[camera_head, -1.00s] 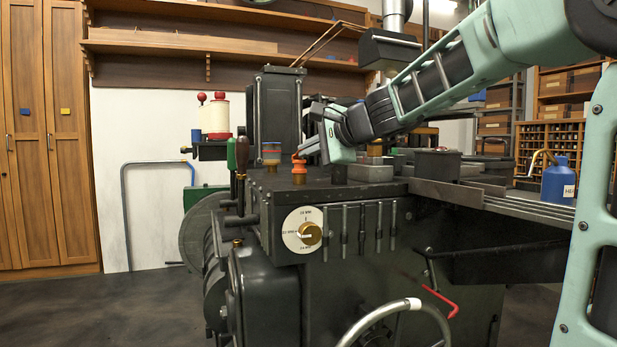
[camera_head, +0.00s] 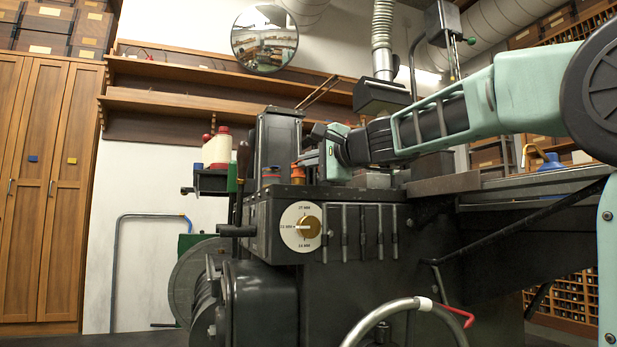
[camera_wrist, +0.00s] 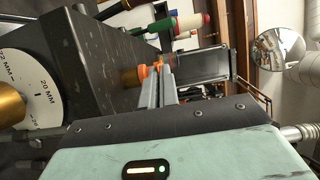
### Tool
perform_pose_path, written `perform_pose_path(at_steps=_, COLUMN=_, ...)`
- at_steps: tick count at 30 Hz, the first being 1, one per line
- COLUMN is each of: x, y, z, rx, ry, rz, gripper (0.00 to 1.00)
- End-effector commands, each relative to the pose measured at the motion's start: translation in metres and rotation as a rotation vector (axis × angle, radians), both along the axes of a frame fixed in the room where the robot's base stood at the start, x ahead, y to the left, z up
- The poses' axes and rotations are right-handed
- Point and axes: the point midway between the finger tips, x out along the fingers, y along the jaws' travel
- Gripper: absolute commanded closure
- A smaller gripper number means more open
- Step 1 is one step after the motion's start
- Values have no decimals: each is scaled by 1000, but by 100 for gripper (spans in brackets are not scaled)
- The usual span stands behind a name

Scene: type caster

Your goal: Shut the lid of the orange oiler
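The orange oiler (camera_head: 298,174) stands on top of the dark machine at its front, and is small in the head view. In the wrist view the oiler (camera_wrist: 144,75) shows orange on a brass base (camera_wrist: 129,77). My gripper (camera_head: 308,162) is at the oiler's right side in the head view. In the wrist view my gripper's (camera_wrist: 160,68) two grey fingers lie close together, with their tips right at the oiler and orange showing around them. The fingers hide part of the oiler. I cannot tell the lid's angle or whether the tips touch it.
The dark machine (camera_head: 345,270) has a white dial (camera_head: 301,227) on its front. A banded cup (camera_head: 270,175) stands left of the oiler, and a tall dark housing (camera_head: 277,140) rises behind. A curved grey handle (camera_head: 385,310) sticks out in front.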

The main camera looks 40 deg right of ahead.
Motion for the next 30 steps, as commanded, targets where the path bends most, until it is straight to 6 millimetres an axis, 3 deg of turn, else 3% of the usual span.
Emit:
perform_pose_path(at_steps=19, x=0, y=0, z=-3, rx=-7, ry=-19, rz=0, gripper=100)
perform_pose_path(at_steps=22, x=0, y=0, z=-3, rx=-7, ry=-19, rz=0, gripper=76)
perform_pose_path(at_steps=30, x=0, y=0, z=-2, rx=-7, ry=-21, rz=0, gripper=76)
